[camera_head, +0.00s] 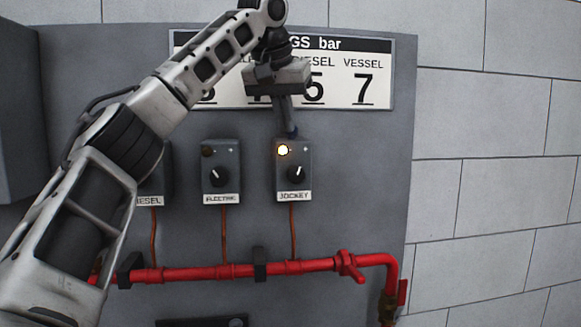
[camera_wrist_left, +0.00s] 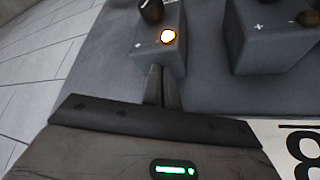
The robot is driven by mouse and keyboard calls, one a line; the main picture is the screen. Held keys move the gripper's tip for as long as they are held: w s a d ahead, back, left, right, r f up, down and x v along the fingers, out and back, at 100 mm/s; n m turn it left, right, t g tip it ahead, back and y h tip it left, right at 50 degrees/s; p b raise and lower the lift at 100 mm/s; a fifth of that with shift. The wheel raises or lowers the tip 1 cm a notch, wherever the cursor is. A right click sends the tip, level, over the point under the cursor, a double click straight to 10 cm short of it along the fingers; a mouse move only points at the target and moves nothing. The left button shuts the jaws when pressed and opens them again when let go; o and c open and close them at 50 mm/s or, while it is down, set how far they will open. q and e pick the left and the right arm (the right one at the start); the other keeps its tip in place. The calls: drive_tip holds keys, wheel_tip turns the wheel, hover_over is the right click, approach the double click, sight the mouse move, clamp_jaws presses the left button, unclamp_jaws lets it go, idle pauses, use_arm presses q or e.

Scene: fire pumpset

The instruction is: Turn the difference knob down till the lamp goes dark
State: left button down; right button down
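No knob carries a readable "difference" label. My left gripper (camera_head: 291,130) comes down from above, its narrow fingers together at the top edge of this box. I cannot tell if they touch it. In the left wrist view the fingers (camera_wrist_left: 158,85) point at the box, near the lit lamp (camera_wrist_left: 168,37), with the dark knob (camera_wrist_left: 150,11) beyond. My right gripper is not in view.
The ELECTRIC box (camera_head: 221,170) with an unlit lamp stands to the left. The DIESEL box (camera_head: 151,200) is partly behind my left arm. A sign (camera_head: 345,64) with numbers is above, partly covered by my gripper. A red pipe (camera_head: 200,272) runs below.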

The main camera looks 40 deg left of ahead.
use_arm(q)
drive_tip(key=shift+d+f, duration=0.15)
idle(0.5)
drive_tip(key=shift+s+d, duration=0.1)
drive_tip(key=shift+s, duration=0.05)
drive_tip(key=shift+r, duration=0.35)
wheel_tip(320, 180, up, 6)
drive_tip(key=shift+s+f, duration=0.1)
drive_tip(key=shift+f, duration=0.15)
idle(0.4)
